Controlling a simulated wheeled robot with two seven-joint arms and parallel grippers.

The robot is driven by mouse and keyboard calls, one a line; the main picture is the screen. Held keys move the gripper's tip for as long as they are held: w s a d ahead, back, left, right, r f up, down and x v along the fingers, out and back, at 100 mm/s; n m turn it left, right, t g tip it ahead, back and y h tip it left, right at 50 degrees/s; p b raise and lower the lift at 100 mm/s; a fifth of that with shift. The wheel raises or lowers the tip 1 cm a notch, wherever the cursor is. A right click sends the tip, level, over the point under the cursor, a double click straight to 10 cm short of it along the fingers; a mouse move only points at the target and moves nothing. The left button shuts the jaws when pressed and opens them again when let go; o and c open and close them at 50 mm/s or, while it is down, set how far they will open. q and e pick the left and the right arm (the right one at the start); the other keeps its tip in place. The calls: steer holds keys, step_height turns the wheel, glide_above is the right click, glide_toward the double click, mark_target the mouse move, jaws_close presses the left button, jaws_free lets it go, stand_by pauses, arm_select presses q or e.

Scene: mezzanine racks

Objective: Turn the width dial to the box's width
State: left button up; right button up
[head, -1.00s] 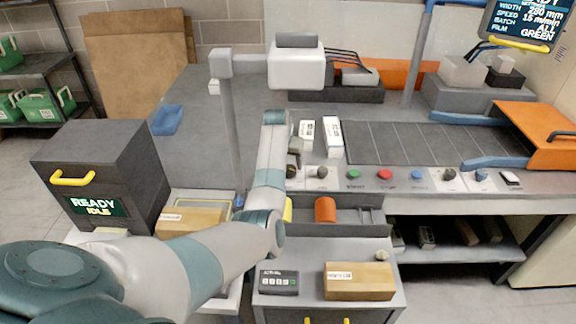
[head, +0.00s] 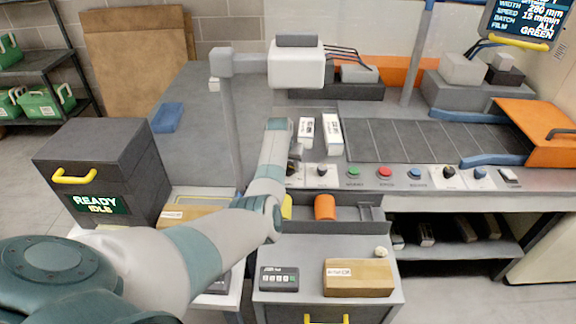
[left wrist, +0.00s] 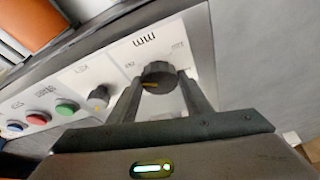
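The width dial (left wrist: 158,75) is a dark round knob with a yellow mark, on a pale panel lettered "mm". My left gripper (left wrist: 161,80) has one finger on each side of it, and the knob fills the gap between the fingertips. In the head view my left gripper (head: 294,165) is at the left end of the control panel, and the arm partly hides the dial. A brown box (head: 358,279) with a white label lies on the front cabinet. The screen (head: 522,22) at top right lists width in mm; its digits are blurred. My right gripper is not in view.
Another knob (head: 322,171) and green (head: 354,172), red and blue buttons sit along the panel to the right. An orange roll (head: 324,207) lies below the panel. A small keypad device (head: 279,279) is beside the box. A dark cabinet (head: 105,175) stands at left.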

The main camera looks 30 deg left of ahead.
arm_select(q)
steer(key=c, duration=0.4)
steer(key=shift+c, duration=0.2)
steer(key=shift+n, duration=0.4)
steer(key=shift+d+n+y, duration=0.1)
steer(key=shift+n+y, duration=0.4)
steer(key=shift+n, duration=0.3)
steer(key=n+b, duration=0.1)
steer(key=n, duration=0.1)
steer(key=shift+w+f+n+g+y, duration=0.1)
steer(key=shift+w+n+g+y, duration=0.05)
steer(key=shift+n+g+y, duration=0.2)
steer(key=n+g+b, duration=0.1)
steer(key=n+b, duration=0.1)
steer(key=n+y+b, duration=0.1)
steer(key=n+b, duration=0.2)
steer(key=shift+w+d+g, duration=0.15)
steer(key=shift+g, duration=0.2)
steer(key=shift+n+g+b, duration=0.4)
steer(key=shift+n+b, duration=0.45)
steer(key=shift+b, duration=0.3)
steer(key=o, duration=1.1)
steer(key=shift+y, duration=0.25)
steer(key=shift+c, duration=0.2)
